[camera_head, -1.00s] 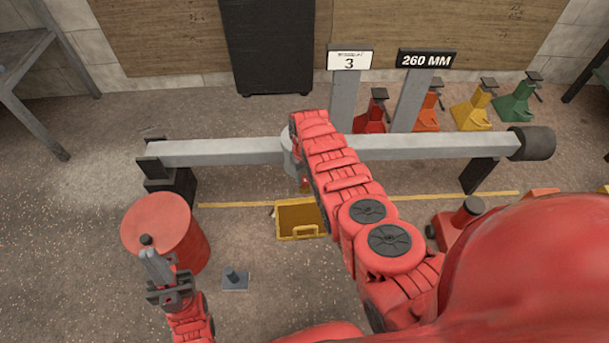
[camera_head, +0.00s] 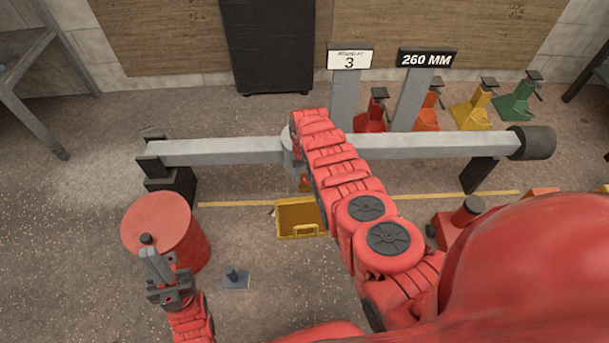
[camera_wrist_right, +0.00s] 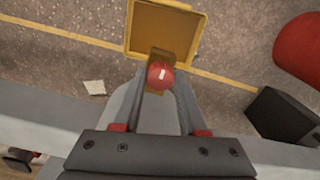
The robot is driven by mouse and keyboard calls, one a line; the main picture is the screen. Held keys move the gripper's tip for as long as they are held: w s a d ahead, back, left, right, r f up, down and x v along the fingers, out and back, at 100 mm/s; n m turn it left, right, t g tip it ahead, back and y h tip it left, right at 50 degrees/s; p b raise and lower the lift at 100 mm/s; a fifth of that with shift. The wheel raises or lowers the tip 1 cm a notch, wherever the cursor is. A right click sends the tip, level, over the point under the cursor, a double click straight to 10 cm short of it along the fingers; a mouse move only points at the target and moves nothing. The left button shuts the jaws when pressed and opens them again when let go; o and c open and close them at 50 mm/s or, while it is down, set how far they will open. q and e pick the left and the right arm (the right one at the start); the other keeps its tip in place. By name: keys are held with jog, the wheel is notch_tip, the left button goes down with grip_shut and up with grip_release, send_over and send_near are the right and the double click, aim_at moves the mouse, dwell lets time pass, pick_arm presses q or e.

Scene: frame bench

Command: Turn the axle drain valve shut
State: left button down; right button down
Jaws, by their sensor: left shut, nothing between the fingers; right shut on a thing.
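The drain valve shows as a round red knob (camera_wrist_right: 160,75) with a short white mark, on a brownish fitting, in the right wrist view. My right gripper (camera_wrist_right: 160,92) is shut on this knob, with one finger on each side. In the head view the knob is a small red spot (camera_head: 304,184) below the axle's middle housing (camera_head: 288,160); my right arm hides most of the gripper there. The grey axle (camera_head: 220,151) lies across the scene. My left gripper (camera_head: 151,258) is shut and empty at the red drum's near side, far from the valve.
A yellow tray (camera_head: 283,236) lies on the floor below the valve. A red drum (camera_head: 160,222) with a dark cap stands at left. Black supports (camera_head: 178,187) carry the axle. Several coloured jack stands (camera_head: 473,108) stand behind it. Floor between drum and tray is mostly clear.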

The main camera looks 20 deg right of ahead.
jog(key=shift+c, duration=2.3)
grip_release()
notch_tip(320, 180, up, 12)
jog(key=p, duration=1)
notch_tip(320, 180, up, 5)
jog(key=p, duration=0.2)
send_over(304, 177)
jog(key=shift+s+r, duration=0.1)
jog(key=shift+r, duration=0.1)
jog(key=shift+f, duration=0.1)
